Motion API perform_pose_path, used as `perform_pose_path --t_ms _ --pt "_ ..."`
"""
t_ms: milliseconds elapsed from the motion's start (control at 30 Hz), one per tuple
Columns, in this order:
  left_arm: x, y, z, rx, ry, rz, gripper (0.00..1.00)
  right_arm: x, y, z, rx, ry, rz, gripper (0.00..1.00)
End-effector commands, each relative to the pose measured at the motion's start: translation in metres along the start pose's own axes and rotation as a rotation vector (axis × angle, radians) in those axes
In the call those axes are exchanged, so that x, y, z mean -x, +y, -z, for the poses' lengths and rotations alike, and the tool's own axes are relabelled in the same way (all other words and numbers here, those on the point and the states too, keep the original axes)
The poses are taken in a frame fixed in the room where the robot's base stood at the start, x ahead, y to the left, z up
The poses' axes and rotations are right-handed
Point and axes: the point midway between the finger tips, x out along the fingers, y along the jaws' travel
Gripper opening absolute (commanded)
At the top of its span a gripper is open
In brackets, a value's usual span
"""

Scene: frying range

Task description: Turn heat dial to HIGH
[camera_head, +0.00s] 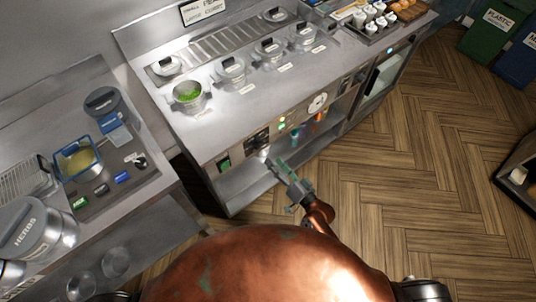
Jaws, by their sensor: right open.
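The front panel of the steel frying counter (237,150) carries several controls. A dark control block (258,139) sits left of the middle, and a round white-faced dial or gauge (317,103) sits farther right. I cannot read a HIGH mark or tell for sure which one is the heat dial. My right gripper (276,167) is open and empty, just in front of the panel and below the dark block. It looks apart from the controls. My left gripper is not in view.
A green switch (223,165) and small lit lamps (282,124) are on the same panel. An open shelf (240,187) lies below it. Several lidded pots and a pot with green content (188,93) stand in the counter top. Wood floor (420,150) is clear at right.

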Motion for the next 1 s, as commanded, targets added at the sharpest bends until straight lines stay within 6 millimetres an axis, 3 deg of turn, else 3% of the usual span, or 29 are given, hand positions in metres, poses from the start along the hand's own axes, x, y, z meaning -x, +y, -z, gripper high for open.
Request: perform_pose_path --t_ms 100,300,867,1000 --pt "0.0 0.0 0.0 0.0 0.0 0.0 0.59 0.019 0.001 -0.001 0.001 -0.002 -0.002 0.51" --pt "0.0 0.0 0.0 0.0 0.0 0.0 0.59 0.033 0.0 0.0 0.0 -0.001 0.0 0.51" --pt "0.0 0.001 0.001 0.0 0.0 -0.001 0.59 0.033 0.0 0.0 0.0 0.0 -0.001 0.51" --pt "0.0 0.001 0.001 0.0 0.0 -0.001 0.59 0.037 0.021 -0.009 0.018 -0.016 -0.04 0.51"
